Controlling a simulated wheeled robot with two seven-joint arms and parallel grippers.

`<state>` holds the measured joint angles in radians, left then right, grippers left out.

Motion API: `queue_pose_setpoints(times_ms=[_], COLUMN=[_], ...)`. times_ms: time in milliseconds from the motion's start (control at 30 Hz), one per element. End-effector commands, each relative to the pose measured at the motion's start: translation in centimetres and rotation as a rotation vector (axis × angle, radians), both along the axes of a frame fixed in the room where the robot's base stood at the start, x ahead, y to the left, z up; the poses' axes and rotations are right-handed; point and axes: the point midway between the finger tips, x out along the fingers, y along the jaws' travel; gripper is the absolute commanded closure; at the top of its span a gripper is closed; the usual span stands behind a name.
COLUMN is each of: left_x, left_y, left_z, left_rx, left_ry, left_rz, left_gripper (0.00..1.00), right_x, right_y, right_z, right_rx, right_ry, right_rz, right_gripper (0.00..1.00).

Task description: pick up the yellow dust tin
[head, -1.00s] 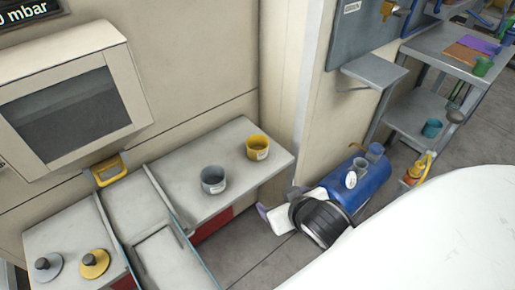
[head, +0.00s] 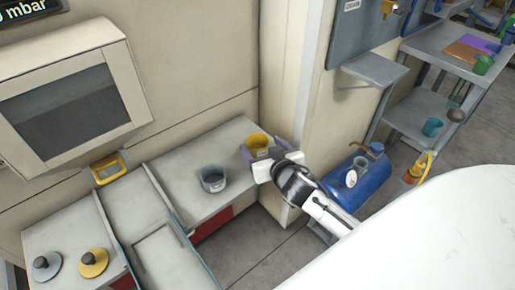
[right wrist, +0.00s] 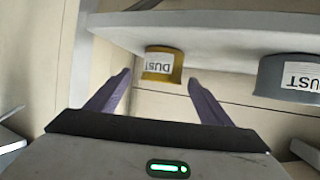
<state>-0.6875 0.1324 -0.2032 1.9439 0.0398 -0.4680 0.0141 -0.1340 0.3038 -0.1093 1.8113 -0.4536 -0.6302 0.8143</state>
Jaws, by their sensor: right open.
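The yellow dust tin (head: 257,141) stands at the right end of the grey counter in the head view, its lower part hidden by my right gripper (head: 262,152). In the right wrist view the yellow tin (right wrist: 163,66) shows upside down with a "DUST" label, ahead of and between the two purple fingers of the open right gripper (right wrist: 160,92). The fingers look spread to either side of it, and I cannot tell whether they touch it. A grey tin (head: 213,179) stands to its left, and it also shows in the right wrist view (right wrist: 285,78). My left gripper is out of view.
The counter (head: 185,178) has bare room around the grey tin. A grey brush disc (head: 46,268) and a yellow one (head: 94,263) lie at the left. A wall corner (head: 290,120) rises close to the right gripper. A blue tank (head: 365,185) stands on the right.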

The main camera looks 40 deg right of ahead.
Motion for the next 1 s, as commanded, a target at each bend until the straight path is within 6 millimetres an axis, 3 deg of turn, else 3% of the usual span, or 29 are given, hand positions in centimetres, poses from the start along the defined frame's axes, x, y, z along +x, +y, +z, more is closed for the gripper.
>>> queue_pose_setpoints(times_ms=[200,500,567,800,1000], left_x=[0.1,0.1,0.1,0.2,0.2], left_y=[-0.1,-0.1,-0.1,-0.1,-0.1], left_z=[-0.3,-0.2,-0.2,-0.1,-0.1], left_rx=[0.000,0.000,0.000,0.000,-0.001], left_ry=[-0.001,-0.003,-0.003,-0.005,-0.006], left_rz=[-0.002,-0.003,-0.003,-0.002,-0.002], left_gripper=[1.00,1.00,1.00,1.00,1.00], right_x=[2.8,3.3,3.3,3.3,3.3], right_y=[-0.5,-0.6,-0.6,-0.6,-0.6], right_z=[-1.7,-1.9,-1.9,-1.9,-1.8], right_rx=[-0.003,0.000,0.000,-0.001,-0.001], right_ry=[0.000,0.000,0.000,0.000,-0.001], right_rz=[0.001,0.001,0.001,0.001,0.001], right_gripper=[0.26,0.26,0.33,0.73,0.73])
